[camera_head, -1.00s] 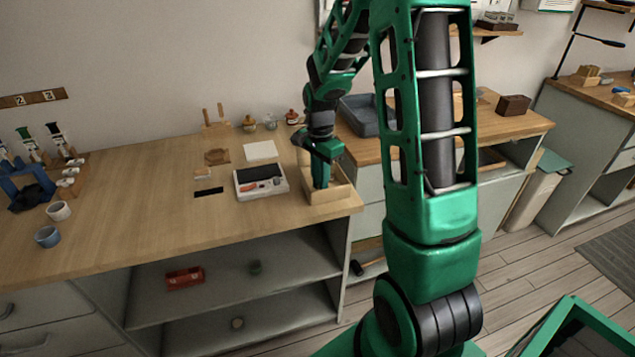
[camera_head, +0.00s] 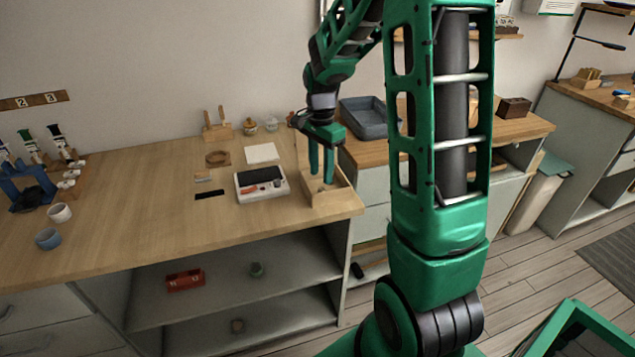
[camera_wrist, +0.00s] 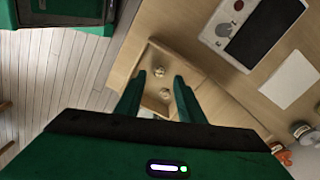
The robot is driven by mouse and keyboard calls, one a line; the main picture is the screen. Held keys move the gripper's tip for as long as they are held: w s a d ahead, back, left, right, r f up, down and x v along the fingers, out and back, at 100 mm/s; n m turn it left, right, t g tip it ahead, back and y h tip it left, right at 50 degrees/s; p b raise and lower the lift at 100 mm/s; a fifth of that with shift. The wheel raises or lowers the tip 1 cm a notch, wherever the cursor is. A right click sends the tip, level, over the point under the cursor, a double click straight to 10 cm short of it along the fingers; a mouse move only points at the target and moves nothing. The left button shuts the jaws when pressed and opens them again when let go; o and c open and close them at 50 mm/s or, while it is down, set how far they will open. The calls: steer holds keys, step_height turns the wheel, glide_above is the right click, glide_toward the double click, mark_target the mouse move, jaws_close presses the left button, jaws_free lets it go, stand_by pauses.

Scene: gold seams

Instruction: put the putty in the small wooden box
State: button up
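The small wooden box (camera_head: 334,203) stands at the right front corner of the bench in the head view; it also shows below my gripper in the wrist view (camera_wrist: 178,62). My gripper (camera_head: 321,178) is open, with its two fingers pointing down over the box. In the wrist view, the fingers (camera_wrist: 160,76) are apart, and nothing is held between them. One may be the putty; I cannot tell which.
A white tray with a dark pad (camera_head: 262,184) lies left of the box. A grey bin (camera_head: 366,120) stands behind at right. The bench's left middle is clear.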

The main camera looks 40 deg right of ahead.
mark_target(320, 188)
step_height(320, 188, up, 6)
steer(key=r, duration=0.1)
steer(key=s+a+r+n, duration=0.1)
steer(key=s+n, duration=0.9)
steer(key=s, duration=1.8)
steer(key=shift+s+a, duration=0.35)
steer(key=shift+s, duration=0.05)
steer(key=shift+w+f, duration=0.25)
steer(key=shift+w, duration=0.35)
steer(key=shift+c, duration=0.3)
